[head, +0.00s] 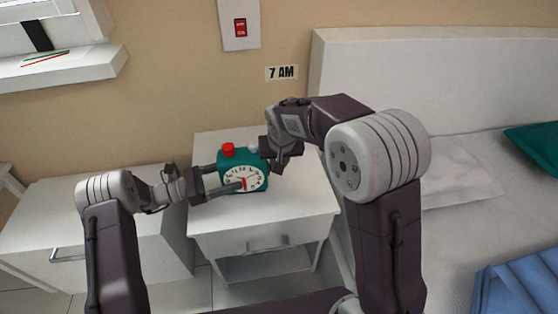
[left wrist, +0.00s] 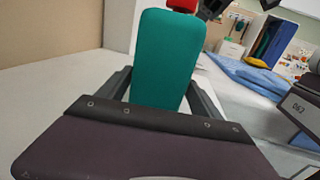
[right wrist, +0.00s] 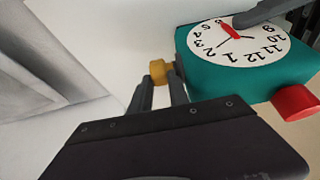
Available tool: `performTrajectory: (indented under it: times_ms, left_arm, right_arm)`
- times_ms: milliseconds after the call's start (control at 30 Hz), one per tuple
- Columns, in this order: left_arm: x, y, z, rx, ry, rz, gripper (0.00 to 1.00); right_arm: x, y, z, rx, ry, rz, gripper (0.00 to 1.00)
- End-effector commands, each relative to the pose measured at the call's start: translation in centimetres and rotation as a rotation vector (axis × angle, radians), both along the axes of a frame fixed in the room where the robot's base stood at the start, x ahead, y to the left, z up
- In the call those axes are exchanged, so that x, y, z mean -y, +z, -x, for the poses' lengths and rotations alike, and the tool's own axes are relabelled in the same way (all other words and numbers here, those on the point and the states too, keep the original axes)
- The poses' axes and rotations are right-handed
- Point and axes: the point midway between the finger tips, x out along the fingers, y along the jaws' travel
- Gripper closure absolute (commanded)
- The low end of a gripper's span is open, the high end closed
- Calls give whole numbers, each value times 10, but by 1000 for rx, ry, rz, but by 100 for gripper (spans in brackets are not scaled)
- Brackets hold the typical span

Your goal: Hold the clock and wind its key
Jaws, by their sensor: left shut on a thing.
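The clock (head: 243,171) is teal with a white dial, red and pale buttons on top, and stands upright on the white nightstand. My left gripper (head: 216,181) is shut on it, one finger across the dial's lower left edge. In the left wrist view, the fingers flank the teal side of the clock (left wrist: 165,60). The key is hidden in the head view.
The nightstand (head: 308,203) has bare top around the clock. A lower white cabinet (head: 30,215) stands at left, a bed with a white headboard (head: 450,65) at right. A "7 AM" sign (head: 282,73) and a red switch (head: 240,27) are on the wall.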

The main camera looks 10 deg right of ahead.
Motion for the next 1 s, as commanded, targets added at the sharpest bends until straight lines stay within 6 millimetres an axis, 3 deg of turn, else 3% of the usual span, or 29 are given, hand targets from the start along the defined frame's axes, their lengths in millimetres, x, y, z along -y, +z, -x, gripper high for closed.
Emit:
performTrajectory:
  times_ms: [267, 700, 1000]
  left_arm:
    - [0, 0, -1, 1, 3, 1, 57]
    - [-1, 1, -1, 1, 3, 1, 58]
    - [-1, 0, -1, 1, 3, 1, 58]
  right_arm:
    - [1, 0, -2, -17, -4, 1, 100]
    - [2, -1, -14, -337, -4, -18, 100]
    - [2, 0, -14, -415, -1, -22, 100]
